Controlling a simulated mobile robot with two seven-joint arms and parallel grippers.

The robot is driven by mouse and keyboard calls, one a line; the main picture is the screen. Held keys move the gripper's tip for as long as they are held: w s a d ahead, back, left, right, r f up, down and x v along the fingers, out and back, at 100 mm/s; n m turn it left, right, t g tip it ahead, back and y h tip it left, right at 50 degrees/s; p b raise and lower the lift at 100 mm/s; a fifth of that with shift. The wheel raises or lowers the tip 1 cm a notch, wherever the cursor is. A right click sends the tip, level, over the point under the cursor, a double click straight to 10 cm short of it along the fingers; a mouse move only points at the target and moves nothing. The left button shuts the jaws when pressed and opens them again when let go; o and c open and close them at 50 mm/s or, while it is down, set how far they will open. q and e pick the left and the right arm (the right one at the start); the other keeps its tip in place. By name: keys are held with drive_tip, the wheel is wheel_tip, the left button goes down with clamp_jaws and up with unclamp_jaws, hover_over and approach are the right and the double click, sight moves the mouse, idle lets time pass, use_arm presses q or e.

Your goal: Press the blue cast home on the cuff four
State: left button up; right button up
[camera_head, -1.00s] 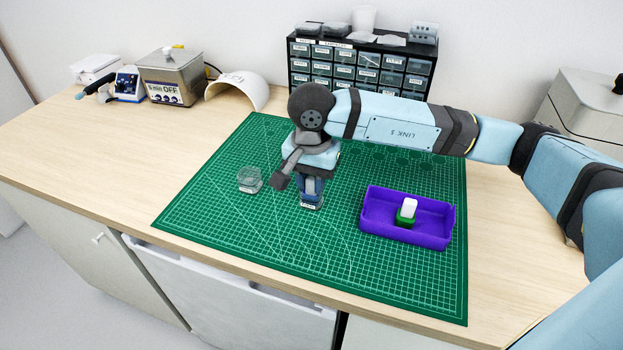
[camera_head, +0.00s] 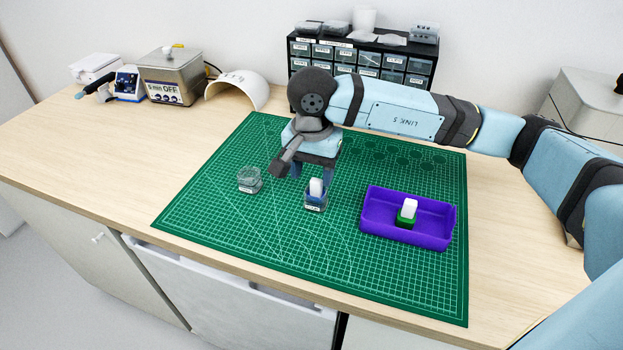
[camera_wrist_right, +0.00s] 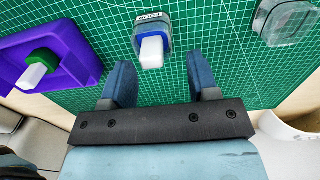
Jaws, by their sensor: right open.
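The blue cast (camera_head: 316,191) has a white block-shaped top and stands upright in the clear, labelled cuff (camera_head: 315,206) on the green mat. In the right wrist view the blue cast (camera_wrist_right: 151,50) shows a blue rim within the walls of the cuff (camera_wrist_right: 140,36); its label appears upside down and seems to read four. Whether the cast is fully seated I cannot tell. My right gripper (camera_head: 311,172) is open and empty, just behind and above the cast. Its two blue fingers also show apart in the right wrist view (camera_wrist_right: 161,70). My left gripper is out of view.
An empty clear cuff (camera_head: 250,181) stands to the left on the green mat (camera_head: 260,240). A purple tray (camera_head: 440,235) at right holds a green cast (camera_head: 405,221) with a white top. A drawer cabinet (camera_head: 366,57) stands behind my right arm. The mat's front is clear.

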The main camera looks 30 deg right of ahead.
wheel_tip(320, 180, up, 11)
drive_tip(key=shift+a, duration=0.2)
drive_tip(key=shift+r, duration=0.1)
drive_tip(key=shift+s, duration=0.1)
idle(0.4)
